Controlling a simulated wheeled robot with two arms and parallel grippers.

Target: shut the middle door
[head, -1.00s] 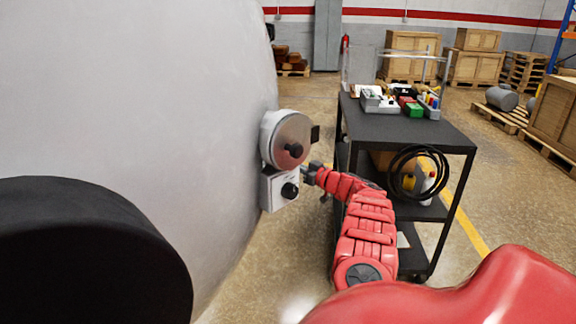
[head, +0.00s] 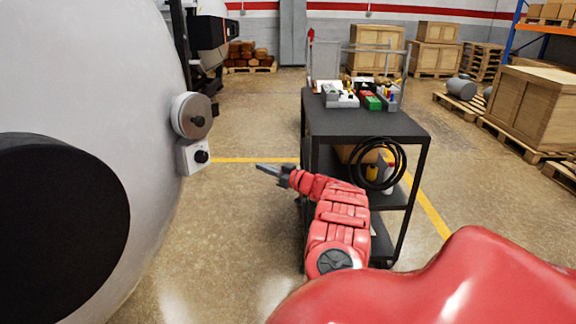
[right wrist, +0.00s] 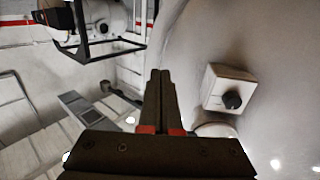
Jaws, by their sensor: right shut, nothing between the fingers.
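The large pale grey curved surface (head: 90,40) at the left of the head view looks like part of the vacuum furnace. Which part is the middle door, and how far it stands open, I cannot tell. A round port (head: 192,115) with a black knob sits on its right edge. A white box (head: 191,155) with a black knob is below it; this box also shows in the right wrist view (right wrist: 226,86). My right gripper (head: 260,168) is shut and empty, to the right of the box and apart from it. Its fingers (right wrist: 160,75) are together in the wrist view. My left gripper is out of view.
A black cart (head: 365,122) with small items on top and a coiled black hose (head: 382,163) stands close behind my right arm. A big black disc (head: 55,230) fills the lower left. Open floor lies beyond the box. Wooden crates (head: 375,48) stand far back.

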